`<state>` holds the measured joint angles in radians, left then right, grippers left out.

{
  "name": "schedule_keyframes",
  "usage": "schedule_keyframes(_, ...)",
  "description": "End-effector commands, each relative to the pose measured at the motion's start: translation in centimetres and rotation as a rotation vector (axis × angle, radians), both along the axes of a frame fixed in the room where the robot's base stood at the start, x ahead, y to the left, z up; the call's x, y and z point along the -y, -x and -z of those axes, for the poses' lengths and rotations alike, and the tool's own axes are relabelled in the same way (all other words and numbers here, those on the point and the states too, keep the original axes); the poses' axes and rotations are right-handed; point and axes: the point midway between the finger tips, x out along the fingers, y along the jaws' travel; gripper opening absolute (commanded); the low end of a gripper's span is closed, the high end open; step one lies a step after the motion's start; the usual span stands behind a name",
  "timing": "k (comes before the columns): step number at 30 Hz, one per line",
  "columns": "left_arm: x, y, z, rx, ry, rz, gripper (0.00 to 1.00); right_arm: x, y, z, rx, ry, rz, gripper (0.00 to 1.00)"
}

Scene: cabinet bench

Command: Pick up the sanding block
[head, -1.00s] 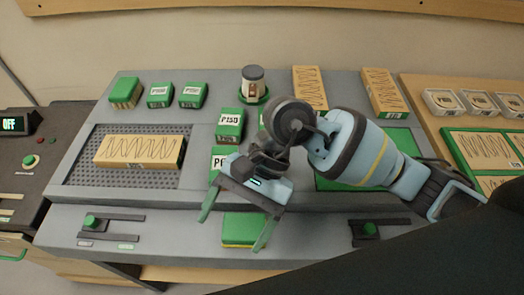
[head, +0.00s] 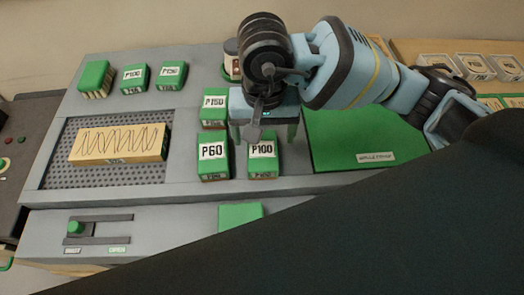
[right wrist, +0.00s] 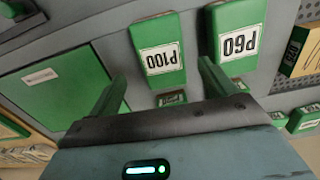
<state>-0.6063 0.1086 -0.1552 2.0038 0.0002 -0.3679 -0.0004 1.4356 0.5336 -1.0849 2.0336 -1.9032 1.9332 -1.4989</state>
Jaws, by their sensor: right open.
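Nothing in view is labelled as the sanding block. A plain green block (head: 240,214) sits on the front ledge, its lower part hidden behind a dark part in the foreground. Green boxes marked P60 (head: 212,158) and P100 (head: 262,156) stand side by side on the grey bench. My right gripper (head: 264,132) is open over the bench, at the far side of the P100 box. In the right wrist view, the P100 box (right wrist: 158,50) shows beyond the gap between the open fingers (right wrist: 163,82), and the P60 box (right wrist: 238,36) lies to its right. My left gripper is out of view.
A scribbled wooden board (head: 118,143) lies on a perforated mat (head: 60,178). A P150 box (head: 214,107) stands behind P60. A bristled green block (head: 97,78) and two small boxes are at back left.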

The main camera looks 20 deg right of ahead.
Motion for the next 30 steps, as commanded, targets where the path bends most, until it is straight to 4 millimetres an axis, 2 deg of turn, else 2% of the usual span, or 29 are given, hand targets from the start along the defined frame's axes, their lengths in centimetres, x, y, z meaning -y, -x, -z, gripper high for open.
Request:
schedule_keyframes(5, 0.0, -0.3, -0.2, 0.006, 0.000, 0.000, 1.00, -0.1, 0.1, 0.6, 0.000, 0.000, 0.001, 0.84)
schedule_keyframes(15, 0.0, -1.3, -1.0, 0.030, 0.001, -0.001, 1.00, -0.4, 0.4, 4.8, -0.001, 0.000, 0.000, 0.84)
schedule_keyframes(24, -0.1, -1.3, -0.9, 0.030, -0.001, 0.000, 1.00, -0.4, 0.3, 5.2, 0.000, -0.001, 0.000, 0.84)
schedule_keyframes(30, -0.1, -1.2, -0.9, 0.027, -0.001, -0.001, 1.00, -0.4, 0.3, 5.2, 0.000, -0.001, 0.000, 0.57)
